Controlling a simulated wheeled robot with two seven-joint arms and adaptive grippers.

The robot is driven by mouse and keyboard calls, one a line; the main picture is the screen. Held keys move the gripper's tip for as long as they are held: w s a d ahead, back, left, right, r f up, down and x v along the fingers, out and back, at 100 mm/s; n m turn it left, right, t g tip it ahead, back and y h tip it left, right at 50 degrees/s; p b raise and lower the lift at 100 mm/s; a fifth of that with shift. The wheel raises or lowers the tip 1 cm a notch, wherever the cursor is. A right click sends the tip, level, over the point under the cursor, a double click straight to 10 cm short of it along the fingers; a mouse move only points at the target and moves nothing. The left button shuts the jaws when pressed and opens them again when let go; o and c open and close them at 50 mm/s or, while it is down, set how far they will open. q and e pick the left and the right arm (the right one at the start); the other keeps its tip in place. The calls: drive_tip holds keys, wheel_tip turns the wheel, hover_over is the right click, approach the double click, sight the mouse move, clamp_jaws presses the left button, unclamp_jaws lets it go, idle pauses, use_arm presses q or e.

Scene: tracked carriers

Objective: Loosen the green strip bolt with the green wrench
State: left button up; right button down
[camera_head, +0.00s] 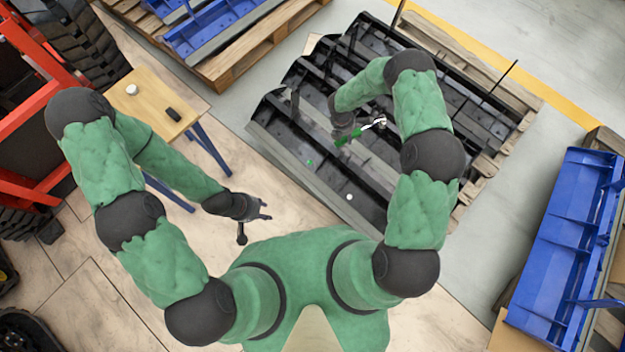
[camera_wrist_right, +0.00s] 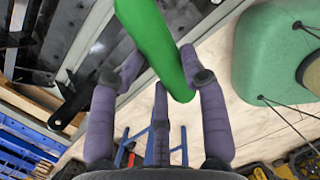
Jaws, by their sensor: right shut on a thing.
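My right gripper (camera_head: 345,130) is shut on the green wrench (camera_head: 350,138), above the black carrier. The wrench's silver head (camera_head: 376,123) points right, over the carrier; I cannot tell whether it touches anything. In the right wrist view the green handle (camera_wrist_right: 152,40) lies between the fingers of my right gripper (camera_wrist_right: 160,75). A small green spot (camera_head: 309,161) shows on the carrier's bare part, left of and below the wrench; it may be the green strip bolt. My left gripper (camera_head: 256,212) is open and empty, left of the carrier.
The black carrier (camera_head: 285,135) lies on a wooden pallet (camera_head: 490,165). A small white piece (camera_head: 348,197) is on its near part. A wooden table (camera_head: 150,105) with blue legs holds small items at the left. A blue carrier (camera_head: 560,245) stands at the right.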

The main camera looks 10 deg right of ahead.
drive_tip(key=s+a+f+n+y+b, duration=0.1)
drive_tip(key=s+a+f+n+b, duration=0.1)
drive_tip(key=a+f+n, duration=0.3)
drive_tip(key=s+a+f+n+t+b, duration=0.1)
drive_tip(key=s+a+f+n, duration=0.4)
drive_tip(key=f, duration=0.7)
drive_tip(key=s+a+f+n+t+y+b, duration=0.1)
drive_tip(key=s+a+f+n+b, duration=0.2)
drive_tip(key=f, duration=0.6)
drive_tip(key=shift+s+a+n+y, duration=0.35)
drive_tip(key=shift+a+n, duration=0.55)
drive_tip(key=shift+n, duration=0.4)
drive_tip(key=w+a+f+m+t+h+b, duration=0.1)
drive_tip(key=w+a+f+m, duration=0.2)
drive_tip(key=a+m, duration=0.2)
drive_tip(key=w+a+f+m+t+h+b, duration=0.1)
drive_tip(key=w+a+f+m+t, duration=0.1)
drive_tip(key=a+m, duration=0.4)
drive_tip(key=shift+w+a+f, duration=0.7)
drive_tip(key=shift+w+a, duration=0.1)
drive_tip(key=shift+w, duration=0.5)
